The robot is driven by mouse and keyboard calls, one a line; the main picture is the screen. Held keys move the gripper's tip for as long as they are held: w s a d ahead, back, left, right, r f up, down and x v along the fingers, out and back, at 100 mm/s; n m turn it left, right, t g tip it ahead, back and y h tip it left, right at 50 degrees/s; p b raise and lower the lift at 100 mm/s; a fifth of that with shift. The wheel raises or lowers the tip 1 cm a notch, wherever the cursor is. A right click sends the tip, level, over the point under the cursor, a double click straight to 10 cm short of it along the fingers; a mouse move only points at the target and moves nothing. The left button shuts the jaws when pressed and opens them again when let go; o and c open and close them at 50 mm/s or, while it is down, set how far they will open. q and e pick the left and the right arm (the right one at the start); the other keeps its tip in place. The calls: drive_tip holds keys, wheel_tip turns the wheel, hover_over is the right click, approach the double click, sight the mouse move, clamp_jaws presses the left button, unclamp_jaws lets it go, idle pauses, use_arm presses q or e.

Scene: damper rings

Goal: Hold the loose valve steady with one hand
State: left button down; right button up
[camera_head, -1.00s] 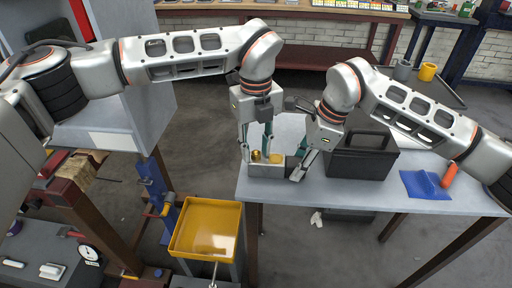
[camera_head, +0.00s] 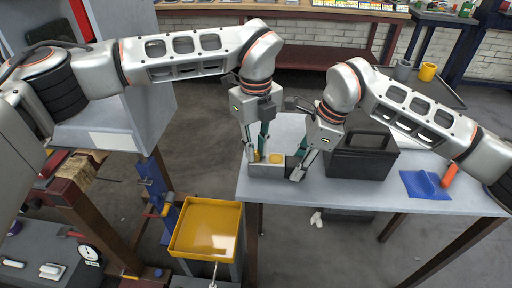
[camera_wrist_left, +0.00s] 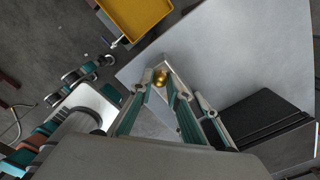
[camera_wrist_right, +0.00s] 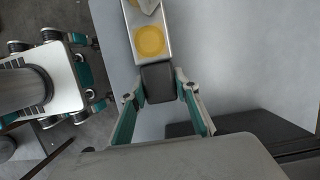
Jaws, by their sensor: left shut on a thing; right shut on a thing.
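The valve is a silver-grey block (camera_head: 267,171) lying near the front left edge of the grey table. A round yellow face (camera_wrist_right: 150,41) shows on its top, and its dark end (camera_wrist_right: 158,83) is between the fingers of my right gripper (camera_wrist_right: 160,95). My right gripper (camera_head: 297,174) is shut on that end. My left gripper (camera_head: 257,157) points down over the block's left part, shut on a small brass piece (camera_wrist_left: 161,78). The brass piece is partly hidden by the fingers. I cannot tell whether it is seated in the block.
A black case (camera_head: 361,158) stands on the table (camera_head: 330,192) just right of my right gripper. A blue item (camera_head: 424,185) and an orange cylinder (camera_head: 450,174) lie farther right. A yellow tray (camera_head: 208,230) stands lower left of the table. The front middle of the table is clear.

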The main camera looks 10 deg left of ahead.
use_arm(q)
drive_tip(key=shift+m, duration=0.8)
drive_tip(key=c, duration=1.9)
unclamp_jaws()
drive_tip(key=shift+r, duration=0.15)
drive_tip(key=shift+r, duration=0.9)
drive_tip(key=shift+r, duration=2.95)
